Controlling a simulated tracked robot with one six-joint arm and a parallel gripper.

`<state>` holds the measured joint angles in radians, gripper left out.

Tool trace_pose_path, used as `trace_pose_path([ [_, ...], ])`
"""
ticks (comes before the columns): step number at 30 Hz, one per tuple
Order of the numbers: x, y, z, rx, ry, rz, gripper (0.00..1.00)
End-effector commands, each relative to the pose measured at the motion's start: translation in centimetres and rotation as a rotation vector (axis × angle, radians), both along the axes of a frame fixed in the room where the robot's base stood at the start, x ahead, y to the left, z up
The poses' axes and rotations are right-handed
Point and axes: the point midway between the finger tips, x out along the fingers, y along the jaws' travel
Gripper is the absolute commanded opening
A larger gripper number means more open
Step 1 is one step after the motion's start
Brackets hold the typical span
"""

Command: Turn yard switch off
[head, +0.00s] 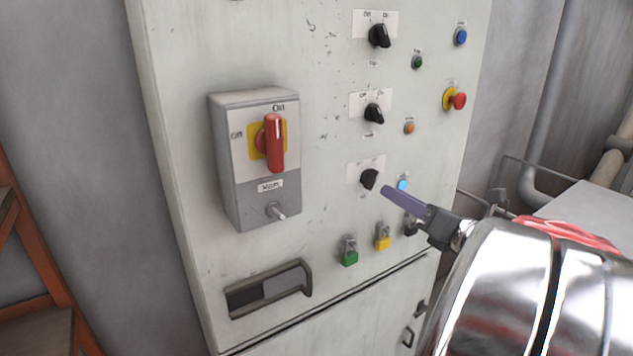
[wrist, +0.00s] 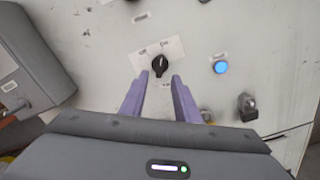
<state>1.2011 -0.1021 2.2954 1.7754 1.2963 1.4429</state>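Three black rotary switches sit in a column on the pale cabinet: an upper one (head: 379,36), a middle one (head: 374,113) and a lower one (head: 369,179). Their small name labels are too blurred to read, so I cannot tell which is the yard switch. The lower switch also shows in the wrist view (wrist: 160,65), its knob roughly upright on a white plate. My gripper (head: 389,192) has purple fingers pointing at this lower switch. In the wrist view my gripper (wrist: 157,86) is open and empty, its fingertips apart just below the knob on either side. Contact is not visible.
A lit blue lamp (head: 402,184) is right of the lower switch. Green (head: 349,252) and yellow (head: 382,238) padlocks hang below. A grey box with a red handle (head: 274,143) projects at left. A red emergency button (head: 458,100) is at upper right.

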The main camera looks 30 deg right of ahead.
Motion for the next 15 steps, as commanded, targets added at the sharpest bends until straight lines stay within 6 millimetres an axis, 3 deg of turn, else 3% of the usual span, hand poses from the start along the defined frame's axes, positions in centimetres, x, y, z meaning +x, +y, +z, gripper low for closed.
trace_pose_path([
  [15,5.6,0.2,0.0,0.001,0.0,0.001,0.29],
])
